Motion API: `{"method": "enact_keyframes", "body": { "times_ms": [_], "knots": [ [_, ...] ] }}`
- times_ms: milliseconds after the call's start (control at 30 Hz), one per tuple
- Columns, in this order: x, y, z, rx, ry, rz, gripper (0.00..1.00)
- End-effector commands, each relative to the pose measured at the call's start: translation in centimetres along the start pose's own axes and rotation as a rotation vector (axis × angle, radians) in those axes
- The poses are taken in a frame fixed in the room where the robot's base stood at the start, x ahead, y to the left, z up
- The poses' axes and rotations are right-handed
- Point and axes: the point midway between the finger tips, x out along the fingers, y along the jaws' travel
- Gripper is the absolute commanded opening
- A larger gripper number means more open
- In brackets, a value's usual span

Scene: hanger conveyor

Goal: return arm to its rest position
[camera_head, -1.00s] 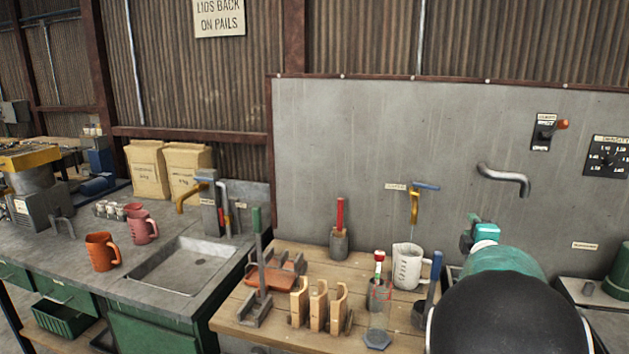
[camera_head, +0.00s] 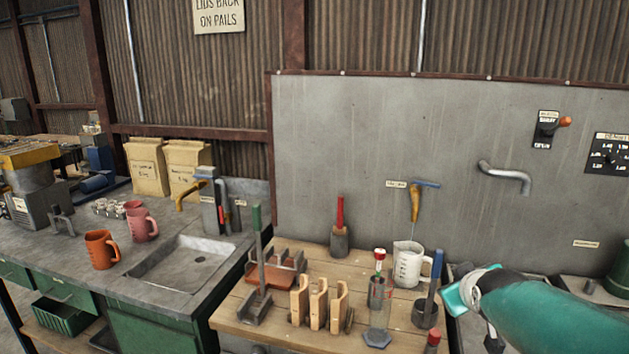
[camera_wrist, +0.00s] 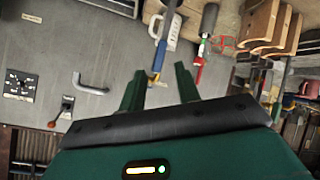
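My gripper (camera_wrist: 158,83) shows in the wrist view with two green fingers spread apart. Nothing is held between them. A blue-handled tool shows beyond the gap, apart from the fingers. In the head view my teal arm comes in from the lower right, beside the right end of the wooden bench (camera_head: 240,318). My fingers cannot be made out there.
A white jug (camera_head: 408,265), a glass cylinder (camera_head: 378,322) and a blue-handled tool (camera_head: 434,275) stand near my arm. A bent pipe (camera_head: 506,176) and a switch (camera_head: 548,130) are on the grey wall panel.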

Motion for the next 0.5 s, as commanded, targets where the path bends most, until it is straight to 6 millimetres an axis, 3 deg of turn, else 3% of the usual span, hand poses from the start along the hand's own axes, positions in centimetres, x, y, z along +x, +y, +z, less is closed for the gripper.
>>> {"method": "enact_keyframes", "body": {
  "times_ms": [33, 300, 500],
  "knots": [
    [-2.1, -1.5, 0.5, 0.052, -0.024, -0.039, 0.33],
    [-12.1, -10.6, 5.7, 0.278, -0.252, -0.215, 0.33],
    [-16.8, -14.7, 9.3, 0.357, -0.394, -0.250, 0.33]
  ]
}}
